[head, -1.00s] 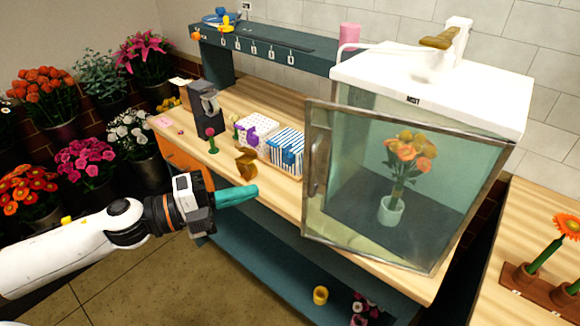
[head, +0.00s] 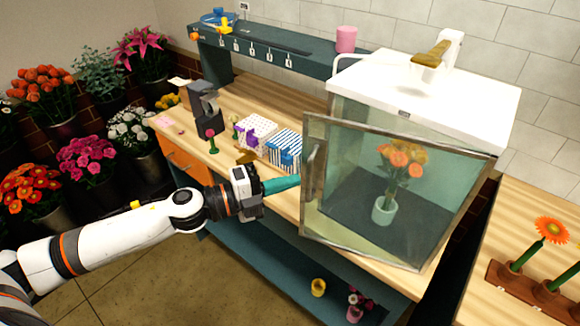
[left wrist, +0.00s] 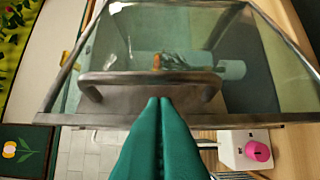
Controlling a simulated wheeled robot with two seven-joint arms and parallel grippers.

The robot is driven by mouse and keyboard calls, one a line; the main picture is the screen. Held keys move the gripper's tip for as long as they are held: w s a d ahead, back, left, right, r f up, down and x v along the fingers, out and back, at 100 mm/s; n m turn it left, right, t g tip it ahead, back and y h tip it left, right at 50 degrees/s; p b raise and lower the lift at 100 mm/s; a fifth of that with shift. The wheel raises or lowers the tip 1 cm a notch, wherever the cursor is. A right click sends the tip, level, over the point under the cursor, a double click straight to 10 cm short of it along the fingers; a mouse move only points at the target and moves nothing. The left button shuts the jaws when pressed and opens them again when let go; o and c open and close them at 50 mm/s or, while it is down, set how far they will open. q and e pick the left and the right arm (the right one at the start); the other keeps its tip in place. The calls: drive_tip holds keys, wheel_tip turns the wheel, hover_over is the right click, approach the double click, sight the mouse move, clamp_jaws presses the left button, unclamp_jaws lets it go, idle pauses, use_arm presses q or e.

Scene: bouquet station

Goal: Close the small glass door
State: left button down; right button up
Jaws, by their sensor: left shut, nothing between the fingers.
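The small glass door (head: 303,215) has a metal frame and is the front of a glass cabinet with a white top (head: 425,100). It stands ajar, its left edge out from the cabinet, hinged at the right. Its upright handle (head: 312,174) is near the left edge. My left gripper (head: 297,181), with teal fingers, is shut and empty, its tips close to the door's handle edge. In the left wrist view the tips (left wrist: 160,102) overlap the frame beside the handle (left wrist: 150,77); I cannot tell whether they touch. My right gripper is not in view.
Inside the cabinet stands an orange bouquet (head: 400,158) in a pale vase (head: 383,210). On the wooden bench (head: 230,110) are a striped box (head: 285,148) and a dotted box (head: 256,132), left of the door. A rack with an orange flower (head: 550,228) is at right.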

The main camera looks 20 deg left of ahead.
sight(302, 170)
use_arm(q)
drive_tip(key=shift+w, duration=1.05)
drive_tip(key=shift+w, duration=0.45)
drive_tip(key=w+d+m+g+h+b, duration=0.1)
drive_tip(key=w+m+g+h+b, duration=0.1)
drive_tip(key=w, duration=0.6)
drive_tip(key=shift+w+r+m+g+h+b, duration=0.2)
drive_tip(key=shift+w+m+g+h+b, duration=0.2)
drive_tip(key=shift+m+g+b, duration=0.6)
drive_tip(key=shift+r+p, duration=0.1)
drive_tip(key=shift+p, duration=0.25)
drive_tip(key=shift+s+n, duration=0.1)
drive_tip(key=shift+n, duration=0.2)
